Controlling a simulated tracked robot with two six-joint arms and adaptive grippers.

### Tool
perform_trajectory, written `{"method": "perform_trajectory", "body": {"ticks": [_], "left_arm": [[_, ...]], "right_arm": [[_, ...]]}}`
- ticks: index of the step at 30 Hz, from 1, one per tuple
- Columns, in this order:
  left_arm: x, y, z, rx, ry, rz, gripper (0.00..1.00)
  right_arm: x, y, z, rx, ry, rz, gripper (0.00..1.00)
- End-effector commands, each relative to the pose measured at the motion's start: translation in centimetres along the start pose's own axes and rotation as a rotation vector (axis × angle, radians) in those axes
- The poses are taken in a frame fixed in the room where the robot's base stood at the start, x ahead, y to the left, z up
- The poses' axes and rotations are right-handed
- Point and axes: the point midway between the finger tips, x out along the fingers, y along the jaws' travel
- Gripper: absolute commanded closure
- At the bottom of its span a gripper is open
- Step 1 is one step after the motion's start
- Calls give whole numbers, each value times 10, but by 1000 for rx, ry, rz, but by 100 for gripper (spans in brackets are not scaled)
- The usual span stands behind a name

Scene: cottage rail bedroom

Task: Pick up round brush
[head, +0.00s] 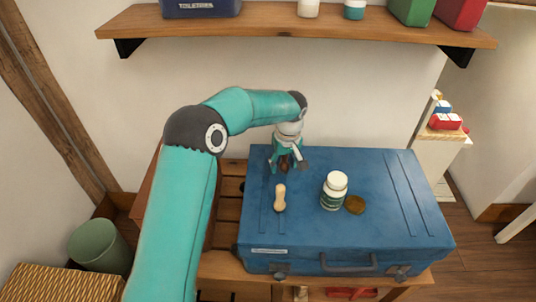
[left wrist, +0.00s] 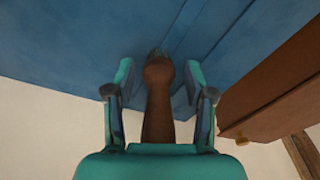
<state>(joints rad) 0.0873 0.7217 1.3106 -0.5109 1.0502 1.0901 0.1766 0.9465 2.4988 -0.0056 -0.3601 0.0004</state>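My left gripper (head: 286,165) points down over the back left part of the blue suitcase (head: 390,235). In the left wrist view, its two fingers (left wrist: 158,95) stand apart on either side of a brown, rounded-ended thing that looks like the round brush (left wrist: 158,110). Gaps show between it and both fingers. In the head view the fingers mostly hide this brown thing, and I cannot tell whether it touches the suitcase. My right gripper is in neither view.
On the suitcase are a tan peanut-shaped thing (head: 279,198), a white-capped bottle (head: 333,192) and a brown round thing (head: 355,205) beside it. A wooden shelf (head: 270,30) with containers hangs above. A green bin (head: 100,245) stands at left. The suitcase's right side is clear.

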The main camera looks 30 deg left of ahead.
Motion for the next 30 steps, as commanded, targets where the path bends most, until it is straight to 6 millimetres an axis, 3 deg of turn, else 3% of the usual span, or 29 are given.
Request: {"method": "perform_trajectory", "body": {"ticks": [1,9,20,26,30], "left_arm": [[0,0,0,0,-1,-1,59],[0,0,0,1,-1,-1,100],[-5,1,0,1,1,0,100],[-23,2,-3,1,2,2,100],[-46,2,-5,2,2,3,100]], "right_arm": [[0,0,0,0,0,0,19],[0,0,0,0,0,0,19],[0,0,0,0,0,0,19],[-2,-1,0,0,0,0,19],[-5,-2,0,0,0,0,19]]}}
